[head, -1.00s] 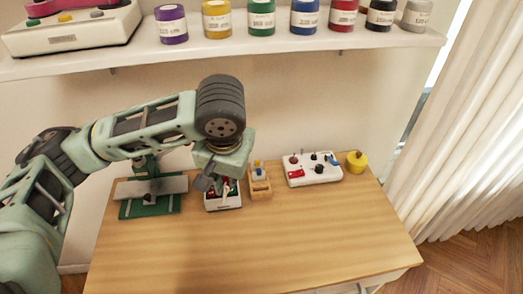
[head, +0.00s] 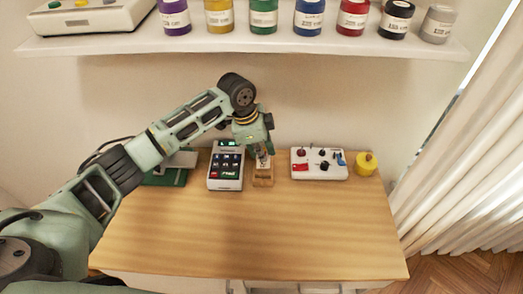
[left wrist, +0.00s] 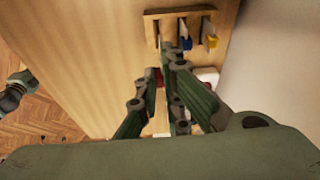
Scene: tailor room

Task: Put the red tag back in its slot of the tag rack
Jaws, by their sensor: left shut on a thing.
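The wooden tag rack (head: 263,181) stands near the back of the table, right of the keypad device. In the left wrist view the rack (left wrist: 150,14) is at the top. A blue tag (left wrist: 186,43) and a yellow tag (left wrist: 211,41) sit in two of its slots. The slot at its left looks dark and empty. My left gripper (head: 263,153) is over the rack. In the left wrist view my left gripper (left wrist: 168,62) is shut on the red tag (left wrist: 156,77), whose red part shows between the fingers. The fingers hide most of it.
A keypad device (head: 226,172) stands close left of the rack. A white control panel (head: 320,172) and a yellow round item (head: 366,165) are to the right. A shelf (head: 250,44) with several jars hangs above. The table front (head: 250,230) is clear.

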